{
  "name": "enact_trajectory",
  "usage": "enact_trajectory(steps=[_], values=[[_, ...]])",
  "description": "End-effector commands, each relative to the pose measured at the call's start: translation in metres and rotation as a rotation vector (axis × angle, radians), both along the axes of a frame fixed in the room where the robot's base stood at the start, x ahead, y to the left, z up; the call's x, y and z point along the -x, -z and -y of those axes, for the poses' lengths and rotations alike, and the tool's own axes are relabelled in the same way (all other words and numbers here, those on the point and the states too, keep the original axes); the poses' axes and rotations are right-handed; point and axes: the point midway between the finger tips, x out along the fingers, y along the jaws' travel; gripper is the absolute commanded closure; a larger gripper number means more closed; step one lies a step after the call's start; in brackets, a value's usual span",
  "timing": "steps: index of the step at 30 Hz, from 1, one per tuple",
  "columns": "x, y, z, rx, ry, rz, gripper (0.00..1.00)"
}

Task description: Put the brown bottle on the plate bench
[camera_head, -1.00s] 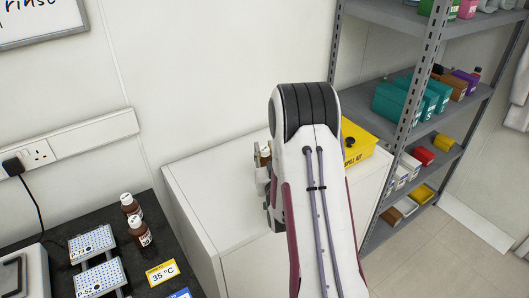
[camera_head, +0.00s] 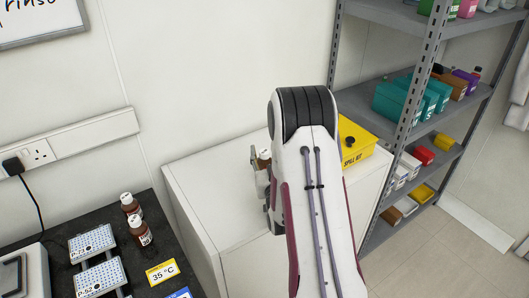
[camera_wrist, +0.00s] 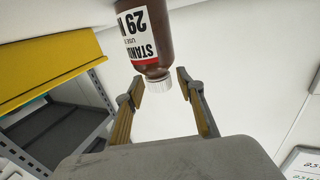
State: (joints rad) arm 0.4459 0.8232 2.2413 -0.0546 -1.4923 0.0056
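A brown bottle (camera_wrist: 155,45) with a white cap and a white label reading "STAND" and "29" shows upside down in the wrist view. Its cap is between and just beyond my gripper's (camera_wrist: 162,82) spread fingertips, with a gap on each side. In the head view the bottle (camera_head: 265,157) is mostly hidden behind my arm, over the white cabinet top; its base is hidden. The dark bench (camera_head: 178,247) at lower left bears two white plates (camera_head: 92,243) (camera_head: 101,278). Two other brown bottles (camera_head: 130,204) (camera_head: 141,234) stand there.
A yellow spill kit box (camera_head: 356,145) sits on the white cabinet (camera_head: 215,170), right of my arm. A grey shelf rack (camera_head: 405,130) stands at the right. A yellow "35 °C" card (camera_head: 161,272) lies on the bench. The cabinet's left part is clear.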

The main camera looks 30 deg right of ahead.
Motion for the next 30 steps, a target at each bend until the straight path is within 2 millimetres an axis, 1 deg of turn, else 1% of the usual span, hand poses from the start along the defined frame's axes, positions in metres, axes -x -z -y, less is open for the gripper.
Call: enact_trajectory(steps=[8,11,17,24,30], values=[[0.000,-0.003,0.000,0.000,0.000,0.001,0.62],[0.005,-0.002,-0.002,-0.001,0.000,-0.002,0.62],[0.020,-0.003,-0.008,0.000,0.000,-0.001,0.62],[0.044,-0.003,-0.018,0.000,0.000,-0.001,0.62],[0.061,-0.002,-0.025,-0.001,0.000,-0.002,0.62]])
